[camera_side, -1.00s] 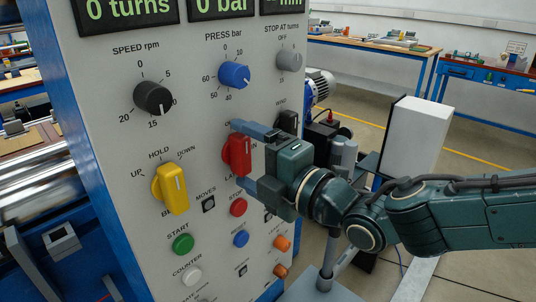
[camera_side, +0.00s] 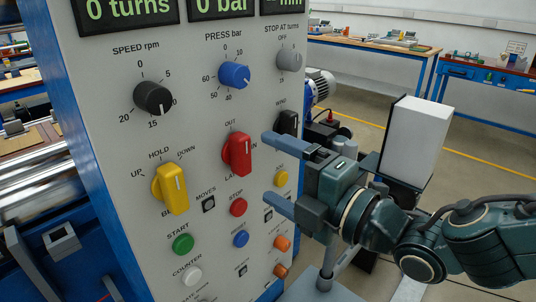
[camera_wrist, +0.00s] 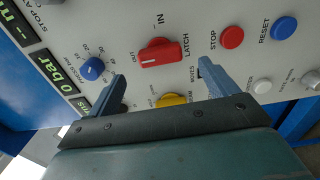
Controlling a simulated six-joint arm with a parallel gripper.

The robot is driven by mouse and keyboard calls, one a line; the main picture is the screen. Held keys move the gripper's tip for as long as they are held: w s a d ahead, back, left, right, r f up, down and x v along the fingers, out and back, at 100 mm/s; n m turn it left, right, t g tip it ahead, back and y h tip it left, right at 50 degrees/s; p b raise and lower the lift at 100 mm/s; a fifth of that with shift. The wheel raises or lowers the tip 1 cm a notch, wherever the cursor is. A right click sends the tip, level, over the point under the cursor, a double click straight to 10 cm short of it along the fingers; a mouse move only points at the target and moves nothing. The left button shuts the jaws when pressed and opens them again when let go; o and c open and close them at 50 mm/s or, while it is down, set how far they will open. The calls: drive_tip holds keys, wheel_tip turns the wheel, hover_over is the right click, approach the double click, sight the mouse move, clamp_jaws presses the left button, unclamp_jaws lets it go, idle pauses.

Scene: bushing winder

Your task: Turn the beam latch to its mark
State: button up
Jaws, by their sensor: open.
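The red latch knob (camera_side: 237,153) sits on the grey panel, with OUT above it, IN at its right and LATCH below. Its grip bar stands upright, and in the wrist view the white line on the red knob (camera_wrist: 160,53) points toward OUT. My gripper (camera_side: 269,168) is open and empty, to the right of the knob and backed off from the panel. In the wrist view the gripper (camera_wrist: 160,72) has its fingers spread, with the knob beyond the gap between the tips, apart from both.
A yellow BEAM knob (camera_side: 170,188) is left of the red one. A black WIND knob (camera_side: 288,123) lies behind the upper finger. STOP (camera_side: 238,207), START (camera_side: 183,243) and RESET (camera_side: 241,239) buttons sit below.

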drive_tip(key=v, duration=0.7)
drive_tip(key=shift+s+d, duration=0.2)
drive_tip(key=shift+s, duration=0.05)
drive_tip(key=d+r+m+g+h, duration=0.15)
drive_tip(key=d+m+h, duration=1)
drive_tip(key=d, duration=1.35)
drive_tip(key=s+d+f+m+g, duration=0.1)
drive_tip(key=s+d+m+g, duration=0.1)
drive_tip(key=s+d+m, duration=0.6)
drive_tip(key=s+d+f+m+g+h, duration=0.1)
drive_tip(key=s+d+f+m+g, duration=0.1)
drive_tip(key=s+d+m, duration=0.5)
drive_tip(key=s+d+g, duration=0.1)
drive_tip(key=s, duration=0.3)
drive_tip(key=shift+f+m+g, duration=0.25)
drive_tip(key=shift+m+g, duration=0.1)
drive_tip(key=shift+d, duration=0.1)
